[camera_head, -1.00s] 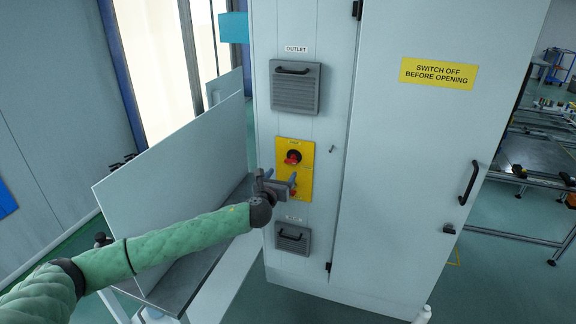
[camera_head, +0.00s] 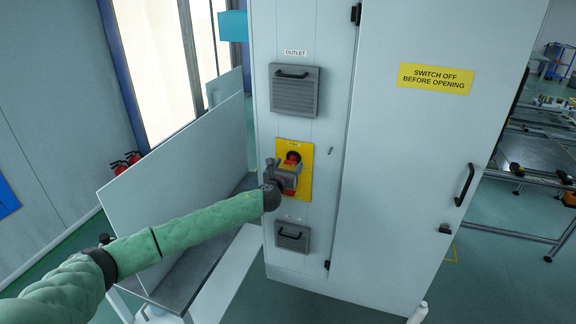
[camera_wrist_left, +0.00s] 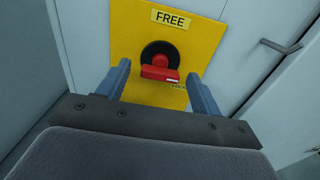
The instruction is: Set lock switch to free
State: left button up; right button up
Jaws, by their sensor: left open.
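The lock switch is a red handle (camera_head: 292,157) on a black round base, on a yellow plate (camera_head: 306,180) on the cabinet front. In the left wrist view the red handle (camera_wrist_left: 156,73) has a white mark at its right end, near the partly hidden LOCK label (camera_wrist_left: 179,86). The FREE label (camera_wrist_left: 170,18) is above the dial. My left gripper (camera_wrist_left: 159,74) is open, its two fingers on either side of the handle in this view. It holds nothing; I cannot tell whether the fingers touch the handle. In the head view my left gripper (camera_head: 289,170) covers part of the plate.
The cabinet has an upper outlet vent (camera_head: 295,92) and a lower vent (camera_head: 292,238). The cabinet door (camera_head: 420,150) has a black handle (camera_head: 465,184) on the right. A large pale panel (camera_head: 180,165) stands left of the switch, close beside my left arm.

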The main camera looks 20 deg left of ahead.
pick_arm(q)
jog(key=shift+c, duration=0.4)
jog(key=c, duration=0.9)
